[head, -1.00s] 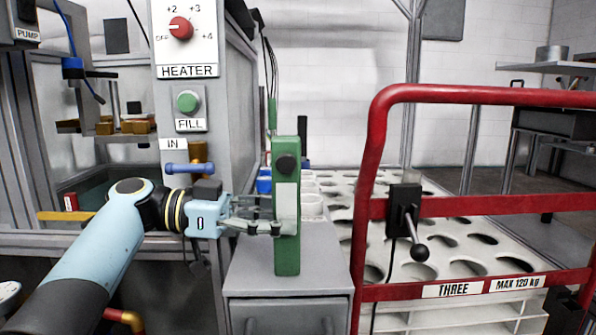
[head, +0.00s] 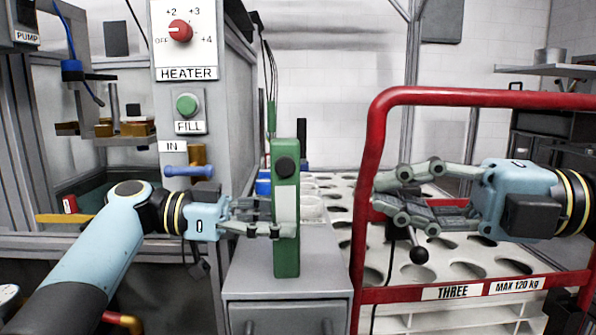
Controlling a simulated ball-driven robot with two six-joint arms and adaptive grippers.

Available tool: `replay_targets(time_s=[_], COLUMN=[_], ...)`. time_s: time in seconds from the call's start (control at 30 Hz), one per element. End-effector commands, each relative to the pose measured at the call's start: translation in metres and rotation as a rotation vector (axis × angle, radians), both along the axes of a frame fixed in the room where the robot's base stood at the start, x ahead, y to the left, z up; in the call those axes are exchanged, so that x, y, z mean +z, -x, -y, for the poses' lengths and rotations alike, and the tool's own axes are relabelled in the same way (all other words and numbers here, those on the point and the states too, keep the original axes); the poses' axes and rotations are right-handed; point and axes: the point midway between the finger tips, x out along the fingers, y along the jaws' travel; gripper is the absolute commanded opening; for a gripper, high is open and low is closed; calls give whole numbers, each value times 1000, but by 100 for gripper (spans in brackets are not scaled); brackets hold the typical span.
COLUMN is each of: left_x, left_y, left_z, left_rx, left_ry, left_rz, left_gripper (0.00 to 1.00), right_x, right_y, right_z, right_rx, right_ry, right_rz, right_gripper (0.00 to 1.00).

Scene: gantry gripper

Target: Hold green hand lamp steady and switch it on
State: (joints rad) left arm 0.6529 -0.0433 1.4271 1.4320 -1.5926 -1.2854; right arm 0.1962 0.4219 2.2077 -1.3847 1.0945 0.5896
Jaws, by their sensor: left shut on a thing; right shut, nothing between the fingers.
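The green hand lamp (head: 286,258) stands upright above the grey cabinet in the middle of the head view. It has a dark round knob (head: 286,167) near its top and a pale panel (head: 286,204) below that. My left gripper (head: 284,217) is shut on the lamp from the left, around its middle; the far finger is partly hidden. My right gripper (head: 378,196) is shut and empty. It points left, to the right of the lamp and apart from it, and appears in front of the red rail frame.
A red rail frame (head: 480,97) with a black-knobbed lever (head: 420,255) stands at right, before a white rack (head: 455,243) with round holes. The grey cabinet (head: 285,283) is below the lamp. The heater panel (head: 186,40) rises at left. Open space lies between lamp and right gripper.

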Motion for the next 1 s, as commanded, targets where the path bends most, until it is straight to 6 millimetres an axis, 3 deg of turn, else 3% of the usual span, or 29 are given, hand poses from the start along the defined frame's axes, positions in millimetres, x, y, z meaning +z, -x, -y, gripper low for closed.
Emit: replay_targets(time_s=[0.47,1.0], left_x=[-1,-1], left_y=[0,0], left_z=[0,0], left_rx=[0,-1], left_ry=[-1,-1], left_rz=[-2,-2], left_gripper=[10,10], right_x=[0,2], right_y=[-3,-25], right_z=[-10,-91], right_rx=[0,-1], right_ry=[-9,-12], right_rz=[0,-2], right_gripper=[0,0])
